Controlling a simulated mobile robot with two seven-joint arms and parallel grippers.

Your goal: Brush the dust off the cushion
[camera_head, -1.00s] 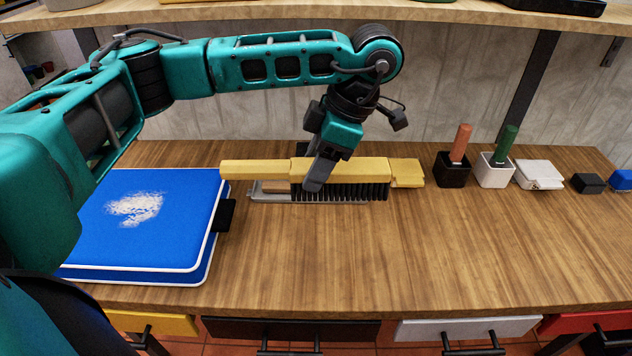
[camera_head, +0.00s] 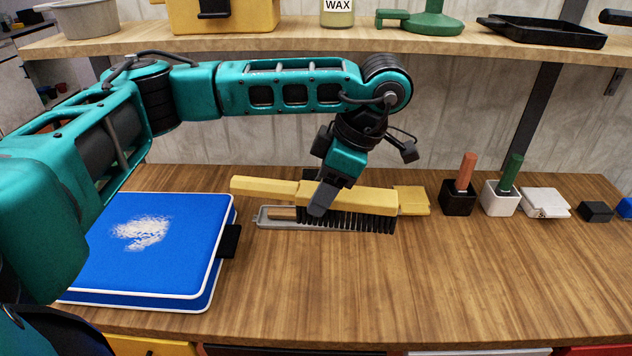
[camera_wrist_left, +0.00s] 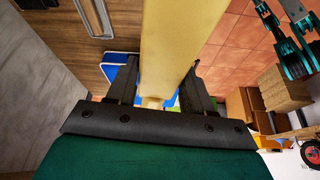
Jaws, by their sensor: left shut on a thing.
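The blue cushion (camera_head: 105,265) with white piping lies on the left of the bench. A pale patch of dust (camera_head: 141,232) is on its top. My left gripper (camera_head: 318,203) is shut on the yellow brush (camera_head: 365,200), which has black bristles pointing down and a handle reaching left toward the cushion. The brush is to the right of the cushion, apart from the dust. In the left wrist view the yellow brush (camera_wrist_left: 172,45) runs between the two fingers. My right gripper is in neither head nor left wrist view for certain.
A grey metal tray with a wooden part (camera_head: 268,222) lies behind and below the brush. A black holder (camera_head: 458,198), a white holder (camera_head: 500,199) and small boxes stand to the right. A shelf (camera_head: 300,45) runs above. The bench front is clear.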

